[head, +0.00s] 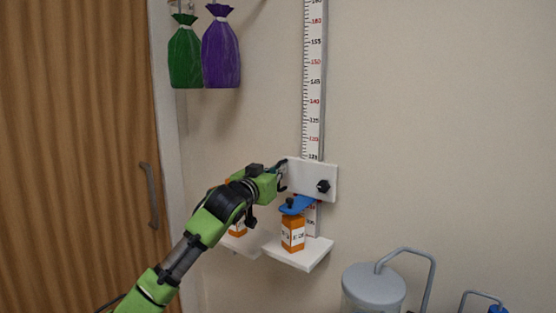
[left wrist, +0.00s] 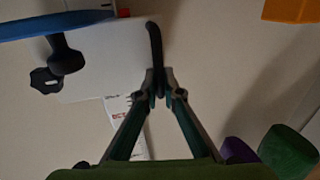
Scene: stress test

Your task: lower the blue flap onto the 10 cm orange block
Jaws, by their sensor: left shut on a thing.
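The blue flap (head: 298,205) sticks out below a white sliding plate (head: 312,180) on the wall ruler. It is just above the top of an orange block (head: 293,238) on a white shelf; I cannot tell if they touch. The block's label is too small to read. My left gripper (head: 282,176) is at the plate's left edge. In the left wrist view its fingers (left wrist: 160,88) are shut on a black handle (left wrist: 155,45) of the plate. The blue flap (left wrist: 55,24) crosses that view's top left. My right gripper is not in view.
Another orange block (head: 238,229) stands on a left shelf (head: 240,244), partly hidden by my arm. Green (head: 185,57) and purple (head: 221,50) bags hang above. A grey-lidded canister (head: 374,283) stands lower right. A wooden door (head: 75,150) is left. The wall right of the ruler is clear.

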